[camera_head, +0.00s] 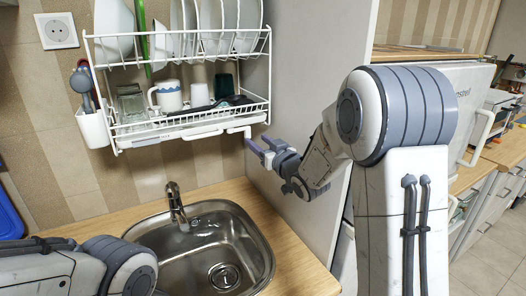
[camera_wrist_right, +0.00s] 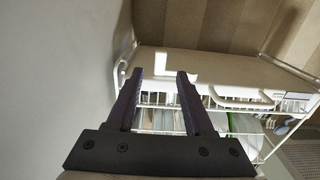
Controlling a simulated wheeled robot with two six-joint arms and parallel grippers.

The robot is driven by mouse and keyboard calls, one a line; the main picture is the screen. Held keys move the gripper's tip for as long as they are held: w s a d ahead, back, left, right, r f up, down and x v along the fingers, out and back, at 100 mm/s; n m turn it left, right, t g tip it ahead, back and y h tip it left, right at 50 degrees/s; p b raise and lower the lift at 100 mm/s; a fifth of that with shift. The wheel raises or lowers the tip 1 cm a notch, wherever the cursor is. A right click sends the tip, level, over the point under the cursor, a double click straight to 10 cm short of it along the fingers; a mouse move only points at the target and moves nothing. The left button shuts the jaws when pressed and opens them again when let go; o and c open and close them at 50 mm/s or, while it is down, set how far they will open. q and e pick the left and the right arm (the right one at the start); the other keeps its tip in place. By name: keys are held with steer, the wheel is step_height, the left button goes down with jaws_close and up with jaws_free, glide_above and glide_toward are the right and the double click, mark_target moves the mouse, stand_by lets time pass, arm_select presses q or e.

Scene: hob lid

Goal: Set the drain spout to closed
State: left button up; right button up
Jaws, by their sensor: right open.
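The drain spout (camera_head: 240,130) is a small white elbow at the lower right of the white wall dish rack (camera_head: 190,127). In the right wrist view the L-shaped spout (camera_wrist_right: 164,66) shows just beyond and between my fingertips. My right gripper (camera_head: 262,146) is open, just right of and below the spout. In the right wrist view its two dark fingers (camera_wrist_right: 160,74) are apart with nothing seen held. I cannot tell whether they touch the spout. My left arm shows at the lower left, but its gripper is out of view.
The rack holds plates (camera_head: 228,14), a mug (camera_head: 168,95) and glasses. A grey side panel (camera_head: 305,70) stands close to my right arm. Below are a steel sink (camera_head: 250,262) and a tap (camera_head: 175,205) on a wooden counter. A white holder (camera_head: 92,128) hangs at the rack's left.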

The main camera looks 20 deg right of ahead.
steer(key=v, duration=0.3)
stand_by(0.4)
steer(key=s+a+f+n+g+h, duration=0.1)
steer(key=s+a+f+g, duration=0.45)
steer(key=s+a, duration=0.2)
steer(key=s+a+f+n+g, duration=0.1)
steer(key=s+a+f+g, duration=0.3)
steer(key=s+a+f, duration=0.3)
steer(key=s+a+f+n+g+h, duration=0.1)
steer(key=s+g, duration=0.7)
steer(key=s, duration=1.6)
steer(key=shift+a+f+n+h, duration=0.15)
steer(key=shift+f+n+h, duration=0.25)
steer(key=shift+f+n, duration=0.45)
